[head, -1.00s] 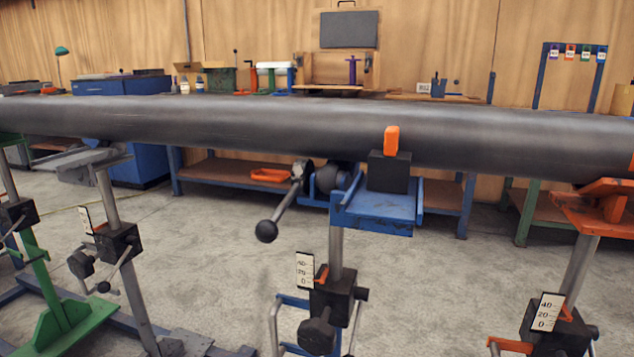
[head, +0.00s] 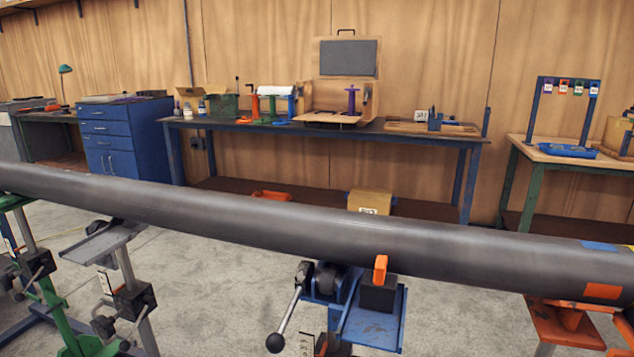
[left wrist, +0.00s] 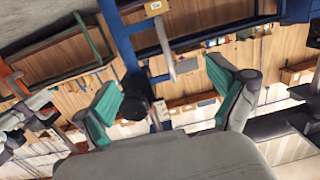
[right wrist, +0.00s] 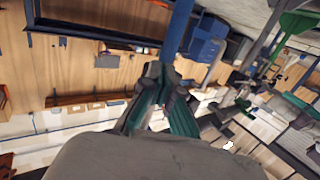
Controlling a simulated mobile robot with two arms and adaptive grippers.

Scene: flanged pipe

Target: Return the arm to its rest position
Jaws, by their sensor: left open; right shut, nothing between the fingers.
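My left gripper (left wrist: 165,100) shows in the left wrist view with its two green-padded fingers spread wide and nothing between them. My right gripper (right wrist: 160,85) shows in the right wrist view with its fingers together and nothing held. Neither gripper shows in the head view. The long dark pipe (head: 250,222) runs across the whole head view, sloping down to the right. Blue and orange patches mark its right end. A blue stand (head: 375,315) with a black block and an orange piece is under the pipe's middle.
A green stand (head: 45,300) is at the left and an orange stand (head: 570,325) at the right. A long workbench (head: 330,131), blue drawers (head: 105,128) and a smaller bench (head: 560,158) stand behind the pipe.

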